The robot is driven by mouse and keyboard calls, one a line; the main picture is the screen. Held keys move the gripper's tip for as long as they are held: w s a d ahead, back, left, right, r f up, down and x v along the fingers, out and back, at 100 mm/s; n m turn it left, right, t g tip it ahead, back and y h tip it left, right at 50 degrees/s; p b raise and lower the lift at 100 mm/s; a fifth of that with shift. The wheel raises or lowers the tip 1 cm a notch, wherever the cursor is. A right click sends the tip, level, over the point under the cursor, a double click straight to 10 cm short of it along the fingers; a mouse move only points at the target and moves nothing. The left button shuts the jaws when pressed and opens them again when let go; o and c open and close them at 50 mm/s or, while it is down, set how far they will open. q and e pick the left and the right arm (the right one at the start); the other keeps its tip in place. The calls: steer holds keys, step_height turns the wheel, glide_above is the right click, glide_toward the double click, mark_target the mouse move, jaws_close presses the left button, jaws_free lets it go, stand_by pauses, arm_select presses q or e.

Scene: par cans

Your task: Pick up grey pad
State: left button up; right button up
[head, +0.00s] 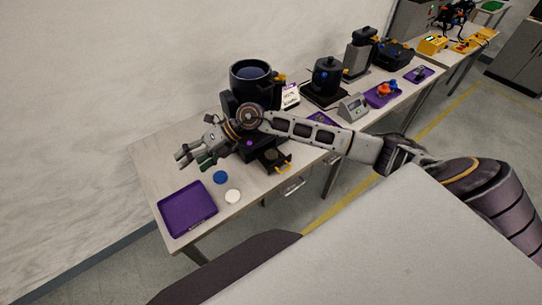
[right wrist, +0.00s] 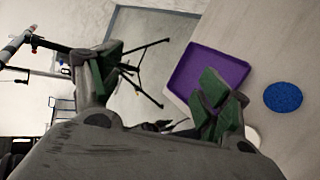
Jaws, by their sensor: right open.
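No pad that is clearly grey shows. A pale disc, white or light grey (head: 232,196), lies on the table to the right of the purple tray (head: 187,209). In the right wrist view a pale edge (right wrist: 252,135) shows beside a finger, mostly hidden. A blue round pad (head: 220,177) lies just behind the pale disc; it also shows in the right wrist view (right wrist: 283,97). My right gripper (head: 191,158) is open and empty, above the table behind the tray and the blue pad. My left gripper is out of view.
A black machine with a round top (head: 252,82) stands behind my right arm, its small drawer (head: 272,158) toward the front. Several devices and small purple trays (head: 383,95) line the table farther right. The purple tray looks empty.

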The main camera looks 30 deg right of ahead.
steer(key=w+d+f+g+h, duration=0.1)
steer(key=d+f+h, duration=0.2)
steer(key=d, duration=0.4)
steer(key=w+d+f+h, duration=0.1)
steer(key=d+f+h, duration=0.2)
steer(key=d, duration=0.3)
steer(key=g+h, duration=0.1)
steer(key=h, duration=0.5)
glide_above(271, 154)
steer(key=shift+a+r+m, duration=0.25)
steer(key=shift+r+m, duration=0.05)
steer(key=shift+f+p, duration=0.75)
steer(key=shift+f, duration=2.65)
steer(key=shift+f, duration=0.1)
steer(key=shift+f+p, duration=0.3)
steer(key=shift+f, duration=0.15)
steer(key=shift+d+f+p, duration=0.15)
steer(key=shift+f+p, duration=0.15)
steer(key=shift+f, duration=0.75)
steer(key=shift+d+f+p, duration=0.1)
steer(key=shift+f+p, duration=0.15)
steer(key=shift+f, duration=0.75)
